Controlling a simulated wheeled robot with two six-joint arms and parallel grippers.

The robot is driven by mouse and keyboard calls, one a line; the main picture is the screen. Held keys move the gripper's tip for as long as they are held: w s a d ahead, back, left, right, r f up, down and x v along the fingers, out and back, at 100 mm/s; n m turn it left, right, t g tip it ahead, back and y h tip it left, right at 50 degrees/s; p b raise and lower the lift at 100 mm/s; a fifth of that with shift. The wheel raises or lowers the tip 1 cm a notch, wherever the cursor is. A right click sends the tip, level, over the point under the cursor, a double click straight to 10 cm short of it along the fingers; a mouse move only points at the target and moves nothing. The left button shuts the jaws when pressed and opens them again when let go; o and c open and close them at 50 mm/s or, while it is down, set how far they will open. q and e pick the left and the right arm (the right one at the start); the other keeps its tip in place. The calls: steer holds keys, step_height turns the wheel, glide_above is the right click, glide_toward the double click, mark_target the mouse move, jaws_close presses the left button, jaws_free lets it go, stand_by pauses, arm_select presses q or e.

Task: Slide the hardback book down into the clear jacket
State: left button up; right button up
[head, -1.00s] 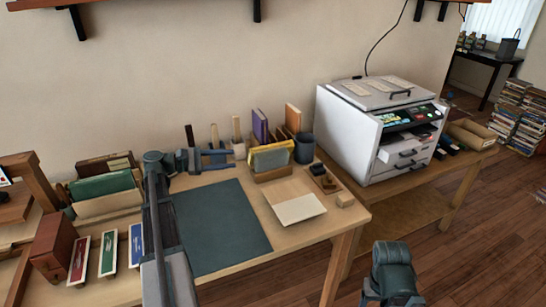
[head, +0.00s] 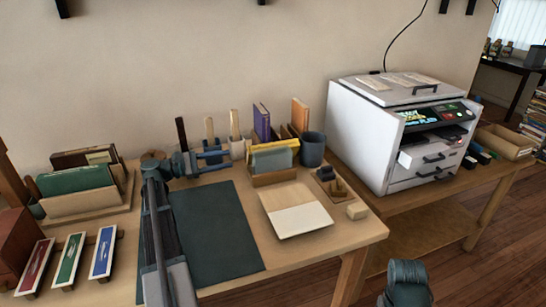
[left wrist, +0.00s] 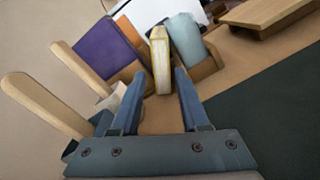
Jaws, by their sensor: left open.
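My right gripper is out of view.
Wooden handles (head: 209,129) stand behind my left gripper. A purple book (head: 262,122), an orange book (head: 299,114) and a dark cup (head: 312,150) stand by the holder. A dark mat (head: 215,235) gives clear room. A printer (head: 400,135) stands right.

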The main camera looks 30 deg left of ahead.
arm_select(q)
steer(key=x, duration=1.4)
steer(key=shift+f, duration=0.15)
steer(key=shift+s, duration=0.15)
jaws_close()
